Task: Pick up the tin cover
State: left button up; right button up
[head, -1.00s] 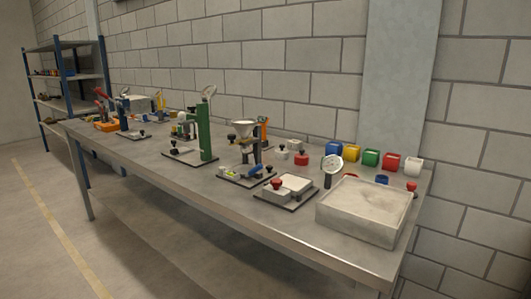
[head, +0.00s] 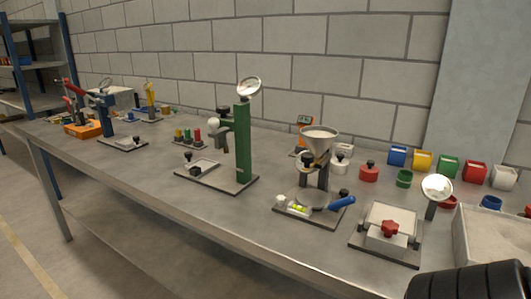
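I cannot tell for certain which thing is the tin cover. In the head view, a small round red piece with a dark knob on top (head: 368,173) sits at the back of the bench, right of the funnel stand. A similar white piece with a dark knob (head: 343,151) stands just behind and left of it. Small round open tins stand to their right: a green one (head: 404,179), a red one (head: 448,202) and a blue one (head: 490,203). Neither gripper shows. A black ribbed part of my own arm fills the bottom right corner.
A funnel stand (head: 319,140), a green post fixture (head: 243,145) and a plate with a red star knob (head: 390,228) stand on the metal bench (head: 150,190). Coloured bins (head: 447,167) line the back wall. A sand-filled tray (head: 462,242) is at right. The front left bench strip is clear.

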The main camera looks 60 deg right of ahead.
aim_at(340, 166)
jog(key=z, duration=0.45)
jog(key=i, duration=1.3)
jog(key=z, duration=1)
